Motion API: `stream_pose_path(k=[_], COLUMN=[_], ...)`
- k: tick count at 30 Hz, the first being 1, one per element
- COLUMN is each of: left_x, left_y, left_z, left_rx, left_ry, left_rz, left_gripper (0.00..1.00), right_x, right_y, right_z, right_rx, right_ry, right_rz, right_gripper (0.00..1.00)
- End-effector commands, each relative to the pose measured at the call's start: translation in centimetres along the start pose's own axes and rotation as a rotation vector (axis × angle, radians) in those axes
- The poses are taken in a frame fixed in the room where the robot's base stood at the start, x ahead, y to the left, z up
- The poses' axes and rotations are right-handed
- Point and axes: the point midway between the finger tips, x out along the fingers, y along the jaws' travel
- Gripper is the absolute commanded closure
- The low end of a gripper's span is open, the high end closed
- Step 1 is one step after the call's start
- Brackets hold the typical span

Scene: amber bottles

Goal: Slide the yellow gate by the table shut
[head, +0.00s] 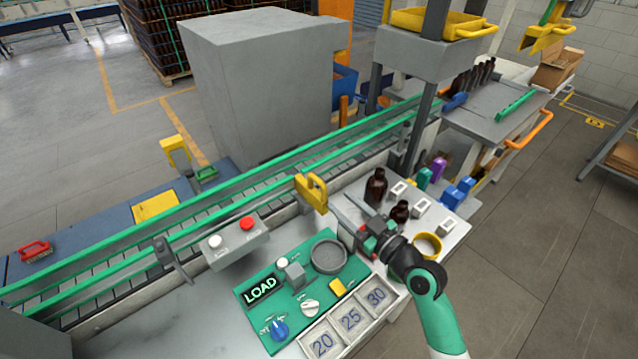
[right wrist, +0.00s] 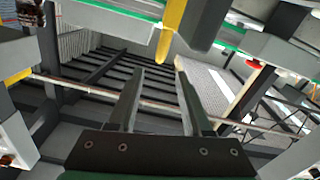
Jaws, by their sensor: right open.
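The yellow gate (head: 313,193) stands at the near rail of the conveyor, at the table's back edge. It is an upright yellow block with a handle-like loop. In the right wrist view a yellow upright piece (right wrist: 172,35), likely the gate, is ahead of the fingers, above and right of the gap. My right gripper (head: 357,212) is over the table, to the right of the gate and nearer the front. Its fingers (right wrist: 158,75) are apart with nothing between them, and do not touch the gate. My left gripper is not in view.
A brown bottle (head: 376,186) and a smaller one (head: 400,211) stand close to my right gripper. A green LOAD panel (head: 262,306) with knobs and a round grey dish (head: 329,257) lies left of it. Numbered trays (head: 350,320) are in front. The conveyor (head: 130,255) runs behind.

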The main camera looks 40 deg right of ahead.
Motion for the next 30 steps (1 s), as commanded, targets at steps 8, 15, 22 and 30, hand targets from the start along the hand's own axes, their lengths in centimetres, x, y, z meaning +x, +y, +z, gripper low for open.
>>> stream_pose_path(k=[8, 15, 22, 30], left_x=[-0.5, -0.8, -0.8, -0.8], left_y=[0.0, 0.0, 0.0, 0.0], left_z=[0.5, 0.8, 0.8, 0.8], left_rx=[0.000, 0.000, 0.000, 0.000], left_ry=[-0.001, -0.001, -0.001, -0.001], left_rz=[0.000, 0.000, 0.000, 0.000], left_gripper=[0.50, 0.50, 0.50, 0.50], right_x=[6.3, 9.4, 9.7, 9.7], right_y=[-0.1, -0.1, -0.1, -0.1], right_z=[0.0, -0.1, -0.1, -0.1], right_rx=[-0.001, 0.000, 0.000, 0.000], right_ry=[0.002, 0.001, 0.001, 0.001], right_rz=[-0.003, -0.002, -0.001, -0.001], right_gripper=[0.50, 0.50, 0.50, 0.86])
